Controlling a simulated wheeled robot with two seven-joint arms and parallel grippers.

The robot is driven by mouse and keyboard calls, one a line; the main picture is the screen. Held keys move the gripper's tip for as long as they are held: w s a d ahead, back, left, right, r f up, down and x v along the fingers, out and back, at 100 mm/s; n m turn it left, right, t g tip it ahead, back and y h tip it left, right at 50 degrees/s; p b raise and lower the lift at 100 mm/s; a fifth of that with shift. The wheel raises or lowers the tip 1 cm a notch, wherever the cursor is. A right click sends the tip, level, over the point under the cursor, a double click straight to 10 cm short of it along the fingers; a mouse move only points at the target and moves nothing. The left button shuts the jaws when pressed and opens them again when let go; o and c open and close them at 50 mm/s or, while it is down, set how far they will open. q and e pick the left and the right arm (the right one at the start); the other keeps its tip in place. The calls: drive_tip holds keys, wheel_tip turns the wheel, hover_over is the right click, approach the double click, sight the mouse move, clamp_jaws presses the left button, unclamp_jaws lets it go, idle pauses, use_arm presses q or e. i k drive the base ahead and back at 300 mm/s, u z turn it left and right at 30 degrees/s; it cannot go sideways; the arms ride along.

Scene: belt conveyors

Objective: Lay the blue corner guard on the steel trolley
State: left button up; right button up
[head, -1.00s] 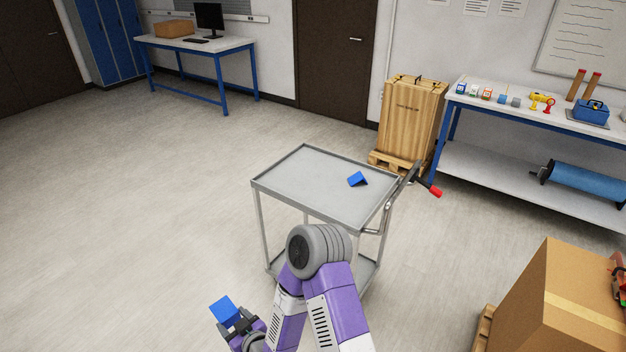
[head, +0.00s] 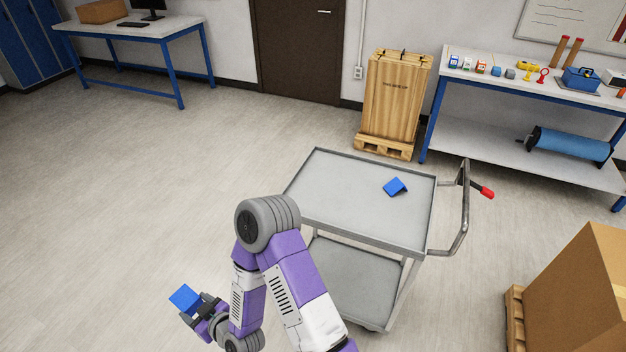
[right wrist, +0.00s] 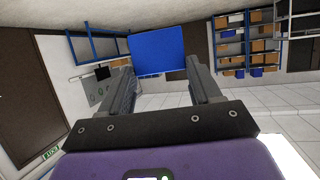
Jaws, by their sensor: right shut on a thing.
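My right gripper (head: 199,306) is shut on a blue corner guard (head: 185,297), held out to the left of the steel trolley and apart from it. In the right wrist view the held guard (right wrist: 157,50) shows as a blue face between the two fingers (right wrist: 160,85). The steel trolley (head: 340,215) stands ahead, with a rimmed top and a lower shelf. Another blue corner guard (head: 395,187) lies on its top, toward the back right. The rest of the top is bare. My left gripper is not in view.
The trolley's push handle (head: 465,215) with a red grip sticks out on its right. A large cardboard box (head: 580,285) on a pallet stands at the lower right. A wooden crate (head: 394,97) and a workbench (head: 440,105) stand behind. The floor at left is clear.

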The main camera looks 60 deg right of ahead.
sight(354, 181)
drive_tip(key=i, duration=2)
drive_tip(key=z, duration=2.55)
